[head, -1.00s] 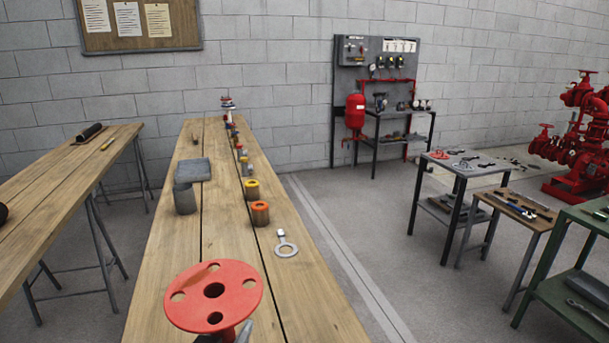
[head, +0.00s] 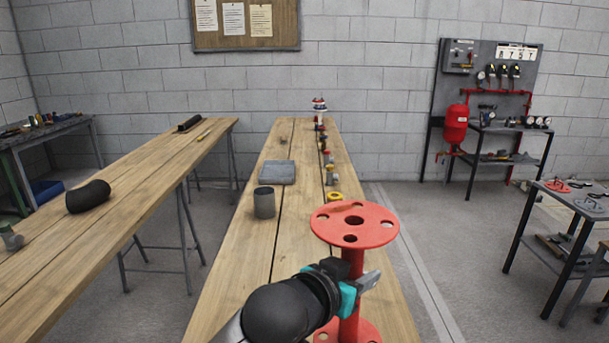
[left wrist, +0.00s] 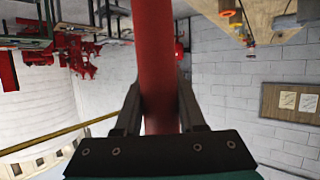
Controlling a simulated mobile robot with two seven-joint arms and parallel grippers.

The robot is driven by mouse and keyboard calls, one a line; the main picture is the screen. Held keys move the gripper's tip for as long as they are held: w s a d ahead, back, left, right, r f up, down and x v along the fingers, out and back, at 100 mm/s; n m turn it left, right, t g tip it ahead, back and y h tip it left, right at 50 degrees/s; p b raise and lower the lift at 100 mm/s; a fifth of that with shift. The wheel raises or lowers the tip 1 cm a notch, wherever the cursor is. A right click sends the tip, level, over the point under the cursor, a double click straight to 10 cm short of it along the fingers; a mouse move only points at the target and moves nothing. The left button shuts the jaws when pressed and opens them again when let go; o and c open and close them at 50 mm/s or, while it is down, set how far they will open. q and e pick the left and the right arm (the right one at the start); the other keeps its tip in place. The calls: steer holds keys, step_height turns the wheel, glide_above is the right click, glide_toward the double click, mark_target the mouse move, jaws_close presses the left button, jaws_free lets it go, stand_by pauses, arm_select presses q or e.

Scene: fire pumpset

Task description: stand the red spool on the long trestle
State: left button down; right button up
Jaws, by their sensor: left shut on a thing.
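The red spool (head: 354,222) has a round, holed top flange, a narrow neck and a lower flange cut off by the picture's bottom edge. My left gripper (head: 362,284) is shut on its neck; the neck also shows between the two fingers in the left wrist view (left wrist: 157,65). The spool looks upright. In the head view it overlaps the near right part of the middle wooden trestle (head: 235,270), which looks like the long one. I cannot tell whether its lower flange touches the wood. My right gripper is out of view.
A grey cylinder (head: 264,203) and a flat grey block (head: 277,172) stand on the middle trestle. A row of small fittings (head: 328,165) runs along its right side. Another trestle (head: 60,255) at the left carries a black bent pipe (head: 88,196). Bare planks lie left of the spool.

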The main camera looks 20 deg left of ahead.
arm_select(q)
step_height(320, 180, up, 6)
steer(key=m+h, duration=0.2)
glide_above(362, 325)
steer(key=w, duration=0.2)
step_height(362, 325, down, 20)
steer(key=b, duration=0.6)
steer(key=shift+d, duration=0.35)
steer(key=c, duration=0.9)
jaws_free()
steer(key=shift+s+f+g+y, duration=0.1)
steer(key=shift+f+g+y, duration=0.2)
steer(key=shift+f+g, duration=0.15)
steer(key=shift+c, duration=0.2)
steer(key=o, duration=0.4)
steer(key=shift+o, duration=0.2)
steer(key=shift+r, duration=0.1)
